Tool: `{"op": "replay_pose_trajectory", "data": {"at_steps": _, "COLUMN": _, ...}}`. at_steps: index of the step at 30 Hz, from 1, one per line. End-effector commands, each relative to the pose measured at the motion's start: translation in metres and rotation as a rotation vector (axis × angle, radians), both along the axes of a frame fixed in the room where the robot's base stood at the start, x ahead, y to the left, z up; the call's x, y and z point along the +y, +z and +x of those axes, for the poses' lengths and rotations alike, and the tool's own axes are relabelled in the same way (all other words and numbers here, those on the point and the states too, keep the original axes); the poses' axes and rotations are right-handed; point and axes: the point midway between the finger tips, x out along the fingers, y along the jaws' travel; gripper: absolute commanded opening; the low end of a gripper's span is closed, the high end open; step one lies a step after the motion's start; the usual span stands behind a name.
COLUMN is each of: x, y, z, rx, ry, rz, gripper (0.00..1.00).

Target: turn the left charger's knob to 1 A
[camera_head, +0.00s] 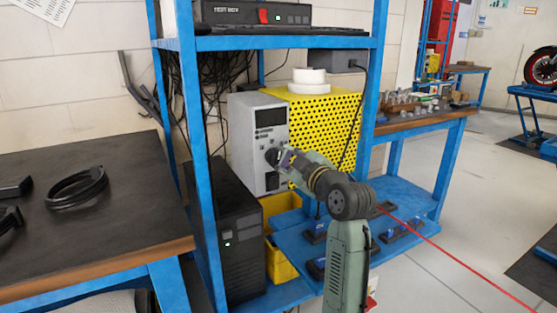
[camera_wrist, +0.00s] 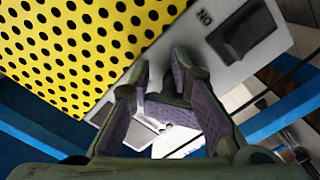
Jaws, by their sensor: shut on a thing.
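The charger (camera_head: 243,150) is a grey box with a dark display, standing on the blue rack. It is the only charger I can make out. Its dark round knob (camera_head: 271,156) sits on the front face, below the display. My gripper (camera_head: 281,160) is at the knob, coming from the right, with its fingers closed on it. In the wrist view, my purple-padded fingers (camera_wrist: 160,80) are close to the grey front panel (camera_wrist: 270,48). The knob cannot be made out between them there. Its pointer and scale marks are not readable.
A black rocker switch (camera_wrist: 246,30) marked ON is beside my fingers. A yellow perforated box (camera_head: 330,125) adjoins the charger on the right. A blue rack post (camera_head: 202,160) stands to the left, a black tower unit (camera_head: 235,225) below. Open floor lies at right.

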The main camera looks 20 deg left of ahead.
Motion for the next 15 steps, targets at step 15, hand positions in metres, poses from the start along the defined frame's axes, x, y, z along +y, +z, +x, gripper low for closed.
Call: {"op": "replay_pose_trajectory", "data": {"at_steps": 15, "x": 0.0123, "y": 0.017, "z": -0.0141, "rx": -0.024, "ry": 0.028, "rz": 0.016, "gripper": 0.0}}
